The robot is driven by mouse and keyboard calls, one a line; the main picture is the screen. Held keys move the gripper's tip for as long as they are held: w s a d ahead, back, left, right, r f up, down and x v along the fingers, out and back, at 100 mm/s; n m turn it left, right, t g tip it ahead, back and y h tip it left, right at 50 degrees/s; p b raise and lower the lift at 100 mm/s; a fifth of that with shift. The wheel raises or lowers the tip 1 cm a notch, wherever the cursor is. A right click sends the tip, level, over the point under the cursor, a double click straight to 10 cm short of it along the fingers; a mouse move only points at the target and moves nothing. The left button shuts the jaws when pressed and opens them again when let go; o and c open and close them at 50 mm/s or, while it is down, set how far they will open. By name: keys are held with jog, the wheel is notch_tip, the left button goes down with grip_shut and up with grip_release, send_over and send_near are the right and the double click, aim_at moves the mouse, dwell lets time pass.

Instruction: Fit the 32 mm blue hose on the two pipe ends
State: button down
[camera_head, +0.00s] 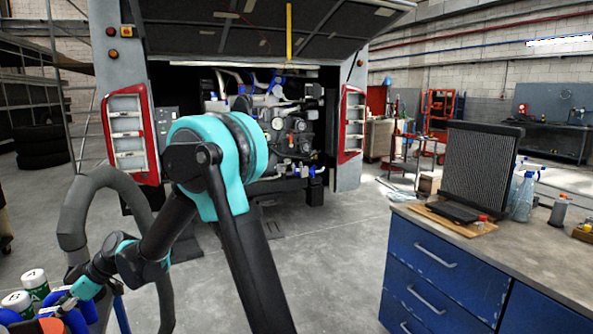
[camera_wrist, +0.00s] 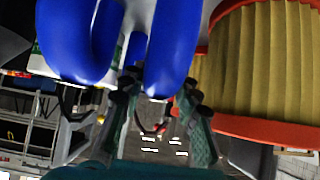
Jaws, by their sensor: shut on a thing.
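My gripper (camera_wrist: 160,115) is at the lower left in the head view (camera_head: 68,297). In the wrist view its two fingers are shut on a thick blue hose (camera_wrist: 172,45), one on each side of its lower end. I cannot read the hose's size. A second blue hose (camera_wrist: 75,45), bent in a U, is close on the left. In the head view, blue hoses (camera_head: 88,312) show beside the gripper, partly hidden. The coach's open engine bay (camera_head: 285,125) has several pipes and blue pieces; I cannot single out the two pipe ends.
A pleated yellow filter with orange rims (camera_wrist: 262,60) stands close right of the gripper. White-and-green cans (camera_head: 34,279) stand near it. A grey duct (camera_head: 72,220) arches beside my arm. A blue workbench (camera_head: 450,270) is at the right. Floor before the coach is clear.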

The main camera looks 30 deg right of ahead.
jog(key=shift+r, duration=3)
